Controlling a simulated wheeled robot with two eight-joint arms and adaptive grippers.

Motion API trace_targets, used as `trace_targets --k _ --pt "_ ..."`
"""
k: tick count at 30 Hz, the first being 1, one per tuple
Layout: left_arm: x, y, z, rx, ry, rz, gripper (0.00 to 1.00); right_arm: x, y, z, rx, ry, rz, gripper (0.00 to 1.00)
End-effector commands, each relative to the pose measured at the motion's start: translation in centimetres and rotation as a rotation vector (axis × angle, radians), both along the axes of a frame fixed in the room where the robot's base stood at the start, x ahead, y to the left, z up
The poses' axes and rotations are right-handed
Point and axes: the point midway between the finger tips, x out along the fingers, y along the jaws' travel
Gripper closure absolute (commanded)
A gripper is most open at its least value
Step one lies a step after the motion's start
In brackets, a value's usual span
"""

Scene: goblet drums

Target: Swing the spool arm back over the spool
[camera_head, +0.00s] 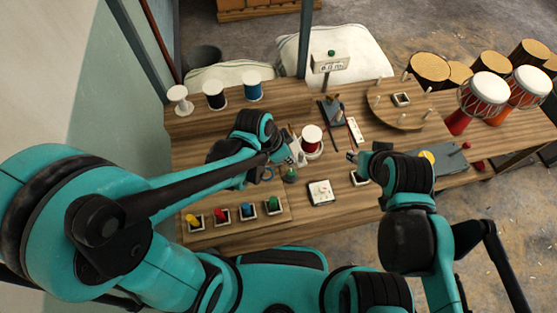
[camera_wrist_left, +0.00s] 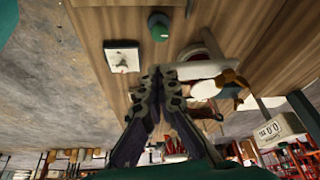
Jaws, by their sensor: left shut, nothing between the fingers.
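The spool (camera_head: 311,133), white-flanged with red thread, stands near the middle of the table. My left gripper (camera_head: 297,154) is shut and empty, just left of and in front of the spool. In the left wrist view, the fingertips of my left gripper (camera_wrist_left: 163,72) are together beside a white rounded part (camera_wrist_left: 200,69) that seems to belong to the spool stand. I cannot clearly make out the spool arm; my gripper and forearm cover part of that area. My right gripper (camera_head: 356,157) is right of the spool, small in view and partly hidden by its arm.
A green knob (camera_head: 290,175) and a white square pad (camera_head: 320,192) lie in front. Colored pegs in a tray (camera_head: 235,222) are front left. Three spools (camera_head: 214,94) stand back left. A round wooden stand with pegs (camera_head: 399,104) and red drums (camera_head: 484,94) are at right.

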Motion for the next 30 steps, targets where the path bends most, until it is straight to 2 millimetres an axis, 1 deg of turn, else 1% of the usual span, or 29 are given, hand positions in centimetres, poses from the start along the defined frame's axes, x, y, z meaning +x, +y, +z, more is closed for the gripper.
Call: trace_targets --k 1,4,17,30 --pt "0.3 -0.4 0.0 0.0 0.0 -0.001 1.0 0.0 0.0 -0.1 0.0 0.0 0.0 0.6" --pt "0.6 -0.9 0.0 0.0 0.0 0.0 1.0 0.0 0.0 -0.2 0.0 0.0 0.0 0.6" --pt "0.7 -1.1 0.1 -0.001 0.001 0.003 1.0 0.0 0.0 -0.2 0.0 0.0 0.0 0.6" --pt "0.7 -2.5 0.1 0.0 0.0 0.056 1.0 0.0 0.0 -0.3 0.0 0.0 0.0 0.6"
